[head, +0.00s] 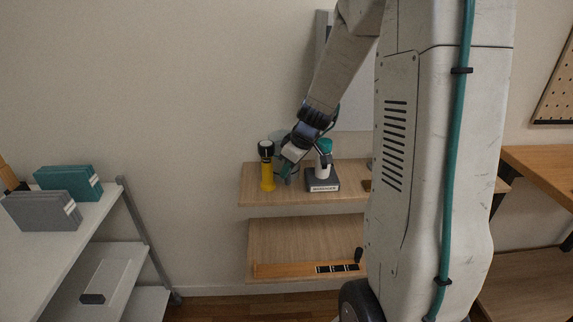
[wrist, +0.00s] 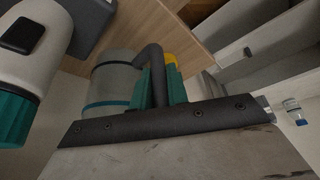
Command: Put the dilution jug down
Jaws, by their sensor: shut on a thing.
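The dilution jug (wrist: 112,80), a grey see-through vessel with a teal band and a dark handle (wrist: 157,75), is in the wrist view. My gripper (wrist: 160,88) has its teal fingers closed on that handle. In the head view my gripper (head: 288,168) is low over the wooden upper shelf (head: 258,198), between a yellow bottle with a black top (head: 267,170) and a dark labelled block (head: 322,186). The jug is mostly hidden there by my wrist. I cannot tell whether its base touches the shelf.
A lower shelf (head: 300,240) holds a long wooden piece. A white rack (head: 90,215) with boxes stands left.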

